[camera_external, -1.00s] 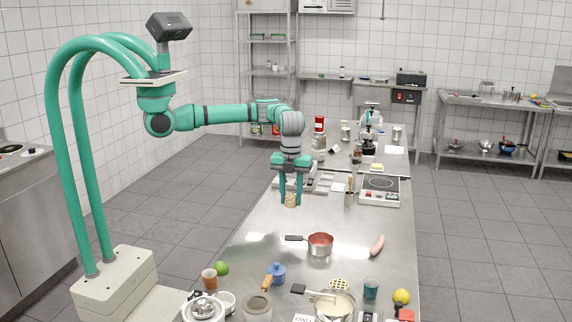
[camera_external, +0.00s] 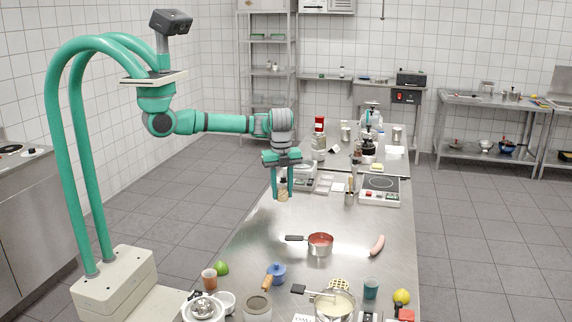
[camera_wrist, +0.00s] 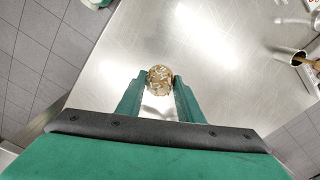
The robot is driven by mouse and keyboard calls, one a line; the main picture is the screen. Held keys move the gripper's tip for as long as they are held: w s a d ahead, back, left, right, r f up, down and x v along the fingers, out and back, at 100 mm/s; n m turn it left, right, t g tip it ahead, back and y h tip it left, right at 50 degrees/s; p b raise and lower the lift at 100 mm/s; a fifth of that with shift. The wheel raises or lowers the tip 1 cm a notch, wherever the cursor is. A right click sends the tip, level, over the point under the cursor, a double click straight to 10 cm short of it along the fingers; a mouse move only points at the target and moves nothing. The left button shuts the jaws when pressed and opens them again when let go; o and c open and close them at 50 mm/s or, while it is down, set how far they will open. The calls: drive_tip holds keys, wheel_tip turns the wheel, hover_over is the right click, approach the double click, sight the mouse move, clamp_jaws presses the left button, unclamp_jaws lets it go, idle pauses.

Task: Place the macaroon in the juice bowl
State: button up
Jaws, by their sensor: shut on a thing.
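The macaroon (camera_wrist: 160,79) is a round, tan, rough-surfaced piece. In the wrist view it is squeezed between the two green fingertips of my gripper (camera_wrist: 159,82). In the external view my gripper (camera_external: 283,193) points down with the macaroon (camera_external: 283,189) between its fingers, near the left edge of the steel table, and it appears raised above it. A white bowl with a ribbed juicer top (camera_external: 204,309) stands at the table's near left corner, partly cut off by the frame; it looks like the juice bowl, but I cannot be certain.
On the steel table (camera_external: 270,226), a saucepan with red contents (camera_external: 320,244) stands mid-table and a sausage (camera_external: 377,245) lies to its right. A hob (camera_external: 380,190) stands farther back.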

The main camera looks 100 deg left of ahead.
drive_tip(key=w+a+f+n, duration=0.1)
drive_tip(key=f+n, duration=0.1)
drive_tip(key=n, duration=0.1)
drive_tip(key=a+f+n, duration=0.2)
drive_tip(key=n, duration=0.2)
drive_tip(key=w+a+f+n, duration=0.1)
drive_tip(key=a+f+n, duration=0.1)
drive_tip(key=f+n, duration=0.1)
drive_tip(key=shift+w+a+n, duration=0.15)
drive_tip(key=shift+w+n, duration=0.15)
drive_tip(key=shift+a+f+n, duration=0.3)
drive_tip(key=shift+f+n, duration=0.1)
drive_tip(key=shift+n, duration=0.2)
drive_tip(key=s+d+r, duration=0.5)
drive_tip(key=d+r, duration=0.4)
drive_tip(key=r, duration=0.2)
hover_over(309, 234)
drive_tip(key=s, duration=0.1)
wheel_tip(309, 234, down, 8)
drive_tip(key=shift+s+f, duration=0.1)
drive_tip(key=shift+f, duration=0.05)
drive_tip(key=shift+w+f, duration=0.35)
drive_tip(key=shift+f, duration=0.05)
drive_tip(key=shift+w+f, duration=0.2)
drive_tip(key=shift+f, duration=1.55)
drive_tip(key=shift+f, duration=0.1)
drive_tip(key=o, duration=1.1)
